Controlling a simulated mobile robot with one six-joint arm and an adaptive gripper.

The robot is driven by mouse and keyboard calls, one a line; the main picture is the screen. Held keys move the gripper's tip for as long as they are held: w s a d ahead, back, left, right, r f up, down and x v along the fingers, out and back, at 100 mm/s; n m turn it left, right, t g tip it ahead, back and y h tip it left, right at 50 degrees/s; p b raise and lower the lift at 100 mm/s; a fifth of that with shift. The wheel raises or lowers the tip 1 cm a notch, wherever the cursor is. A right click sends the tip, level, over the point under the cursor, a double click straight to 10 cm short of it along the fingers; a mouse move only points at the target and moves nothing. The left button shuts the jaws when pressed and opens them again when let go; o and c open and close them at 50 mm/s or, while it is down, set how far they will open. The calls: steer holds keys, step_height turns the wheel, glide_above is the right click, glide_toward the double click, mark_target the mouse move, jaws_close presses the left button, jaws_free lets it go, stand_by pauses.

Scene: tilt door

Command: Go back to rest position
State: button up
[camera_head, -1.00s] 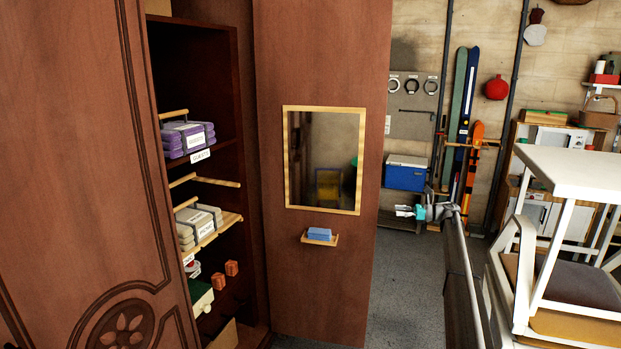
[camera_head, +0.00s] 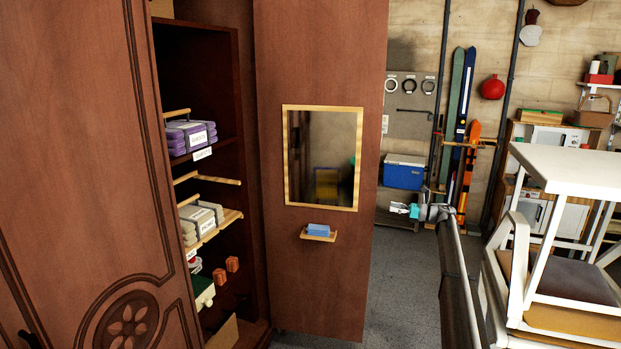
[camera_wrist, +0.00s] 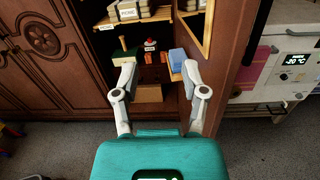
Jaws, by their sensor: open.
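My gripper (camera_head: 400,209) is at the right of the open wardrobe door in the head view, apart from the door and holding nothing. In the wrist view my gripper (camera_wrist: 158,75) shows its two fingers spread wide. The wardrobe door (camera_head: 318,265) stands open, with a framed mirror (camera_head: 288,160) and a small wooden ledge bearing a blue block (camera_head: 319,228). The blue block also shows in the wrist view (camera_wrist: 177,57), beyond the right finger. The wardrobe's left door (camera_head: 75,170) is in front at the left.
A blue cooler (camera_head: 404,174) and skis (camera_head: 464,95) are at the back wall.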

step_height(320, 180, up, 6)
steer(key=s+a+m+t+h+p, duration=0.1)
steer(key=s+a+m+t+h, duration=0.1)
steer(key=m+t+h, duration=1.1)
steer(key=s+f+m+g+h+p, duration=0.1)
steer(key=s+f+m+g+h, duration=0.4)
steer(key=s+m, duration=0.75)
steer(key=s+f+m+g+h+p, duration=0.15)
steer(key=s+f+m+h, duration=0.5)
steer(key=m, duration=1.05)
steer(key=s+a+f+m+g+y, duration=0.2)
steer(key=s+a+f+g, duration=0.1)
steer(key=s, duration=0.8)
steer(key=s+a+f+m+g+y, duration=0.2)
steer(key=s+a+g, duration=0.3)
steer(key=s, duration=0.6)
steer(key=s+a+f+m+g+y+p, duration=0.1)
steer(key=s+a+f+m+g+y, duration=0.1)
steer(key=s, duration=0.9)
step_height(320, 180, down, 3)
steer(key=a+m+g, duration=0.1)
steer(key=a+g, duration=0.1)
steer(key=a, duration=0.1)
steer(key=shift+s+r+y, duration=0.15)
steer(key=shift+s+y, duration=0.15)
steer(key=shift+y, duration=0.05)
steer(key=shift+d, duration=0.1)
